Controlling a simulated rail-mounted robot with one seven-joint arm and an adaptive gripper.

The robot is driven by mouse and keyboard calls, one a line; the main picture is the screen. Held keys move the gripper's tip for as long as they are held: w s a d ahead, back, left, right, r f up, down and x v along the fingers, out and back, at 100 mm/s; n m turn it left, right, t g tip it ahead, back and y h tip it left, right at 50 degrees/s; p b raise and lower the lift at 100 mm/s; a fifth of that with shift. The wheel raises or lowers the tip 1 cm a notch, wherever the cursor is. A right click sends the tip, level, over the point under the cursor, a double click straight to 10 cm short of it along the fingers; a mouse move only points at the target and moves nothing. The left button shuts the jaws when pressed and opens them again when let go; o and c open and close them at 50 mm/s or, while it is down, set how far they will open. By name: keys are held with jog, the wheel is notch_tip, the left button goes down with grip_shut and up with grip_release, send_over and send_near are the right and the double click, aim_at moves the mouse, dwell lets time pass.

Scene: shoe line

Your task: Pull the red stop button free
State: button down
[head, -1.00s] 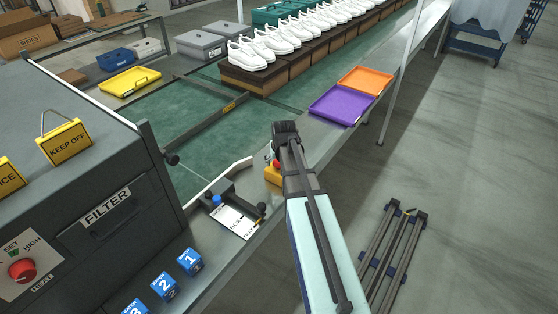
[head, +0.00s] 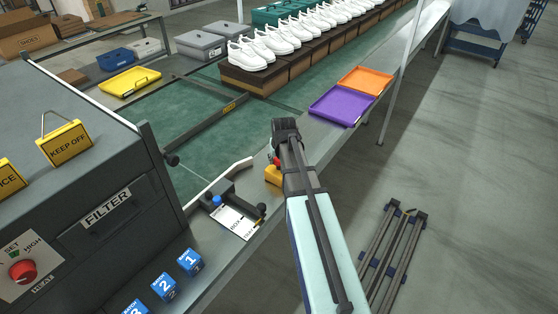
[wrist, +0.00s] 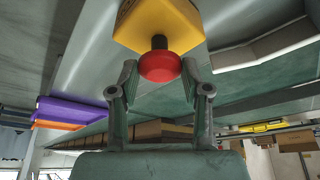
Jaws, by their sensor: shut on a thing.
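The red stop button (wrist: 160,67) is a round mushroom head on a short dark stem (wrist: 159,42), which shows between it and the yellow box (wrist: 158,22) in the wrist view. The stem still joins the head to the box in that picture. My gripper (wrist: 159,76) has one finger on each side of the red head and is shut on it. In the head view the yellow box (head: 272,176) sits at the edge of the line, left of my arm. Only a sliver of red shows above it there; my wrist and arm hide most of the gripper.
A clipboard-like card (head: 235,222) and a black fixture with a blue knob (head: 216,200) lie left of the box. Numbered blue blocks (head: 189,260) stand nearer. Purple (head: 340,105) and orange (head: 366,80) trays sit farther along the rail. The floor at right holds a folded rack (head: 392,255).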

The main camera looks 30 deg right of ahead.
jog(key=c, duration=0.5)
grip_release()
jog(key=shift+r, duration=0.1)
jog(key=shift+r, duration=0.15)
jog(key=v, duration=1.1)
jog(key=shift+s+r, duration=0.2)
jog(key=shift+r, duration=0.15)
jog(key=shift+a+f, duration=0.1)
